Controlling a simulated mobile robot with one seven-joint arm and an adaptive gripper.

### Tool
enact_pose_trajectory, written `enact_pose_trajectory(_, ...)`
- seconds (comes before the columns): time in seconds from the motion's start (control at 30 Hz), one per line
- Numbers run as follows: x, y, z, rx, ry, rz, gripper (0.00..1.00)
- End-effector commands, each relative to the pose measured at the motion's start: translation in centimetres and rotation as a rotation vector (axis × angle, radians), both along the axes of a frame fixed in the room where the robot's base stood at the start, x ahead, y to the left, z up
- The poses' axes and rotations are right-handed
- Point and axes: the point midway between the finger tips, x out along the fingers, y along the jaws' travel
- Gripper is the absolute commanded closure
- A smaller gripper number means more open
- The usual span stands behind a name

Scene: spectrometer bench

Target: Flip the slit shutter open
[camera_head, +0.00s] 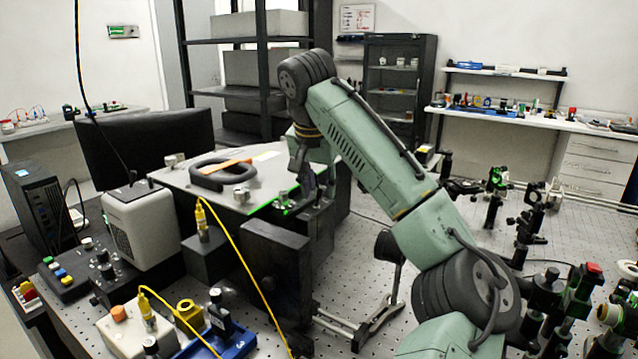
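My green arm reaches from the lower right to the middle. My gripper (312,182) points down at the right edge of a light panel (225,178) with a green edge. It is small and dark against dark parts, so I cannot tell whether its fingers are apart or hold anything. Below it stands a dark upright block (275,268), with more dark parts beside it. I cannot make out the slit shutter for certain; it may be among these dark parts, partly hidden by my gripper.
A black ring-shaped handle (223,173) and small knobs lie on the panel. A yellow cable (236,250) runs in front. A grey box (140,225) stands at left. Black optics mounts crowd the right. The perforated bench (355,265) is partly bare right of the block.

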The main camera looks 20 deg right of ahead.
Motion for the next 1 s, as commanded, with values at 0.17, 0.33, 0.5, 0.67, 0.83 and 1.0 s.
enact_pose_trajectory(0.17, 0.05, -0.03, -0.17, 0.000, 0.000, 0.000, 0.70)
enact_pose_trajectory(0.33, 0.04, -0.02, -0.14, 0.000, 0.000, 0.000, 0.75)
enact_pose_trajectory(0.5, 0.04, -0.02, -0.13, 0.001, -0.001, 0.000, 0.86)
enact_pose_trajectory(0.67, 0.04, -0.02, -0.12, 0.001, -0.001, 0.000, 0.97)
enact_pose_trajectory(0.83, 0.04, -0.02, -0.12, 0.001, -0.001, 0.000, 1.00)
enact_pose_trajectory(1.0, 0.04, -0.01, -0.12, 0.001, -0.001, 0.000, 1.00)
